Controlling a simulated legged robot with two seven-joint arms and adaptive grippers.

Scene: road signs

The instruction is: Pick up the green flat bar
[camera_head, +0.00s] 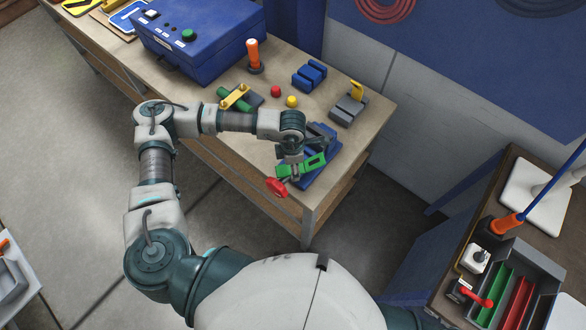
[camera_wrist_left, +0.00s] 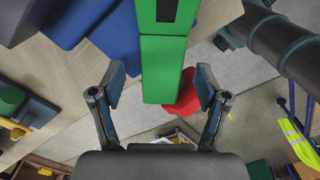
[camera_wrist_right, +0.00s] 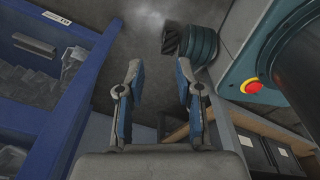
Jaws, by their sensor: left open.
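The green flat bar (camera_head: 313,165) is at the near right corner of the wooden workbench, beside a blue fixture (camera_head: 318,180). In the left wrist view the bar (camera_wrist_left: 163,70) runs lengthwise between the fingers, with a dark rectangular slot near the top. My left gripper (camera_head: 298,158) is over the bar. In the left wrist view its fingers (camera_wrist_left: 160,80) are spread, one on each side of the bar, with gaps showing. The arm and gripper hide part of the bar in the head view. My right gripper (camera_wrist_right: 159,75) is open and empty, away from the bench.
A second table (camera_head: 515,190) is at right.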

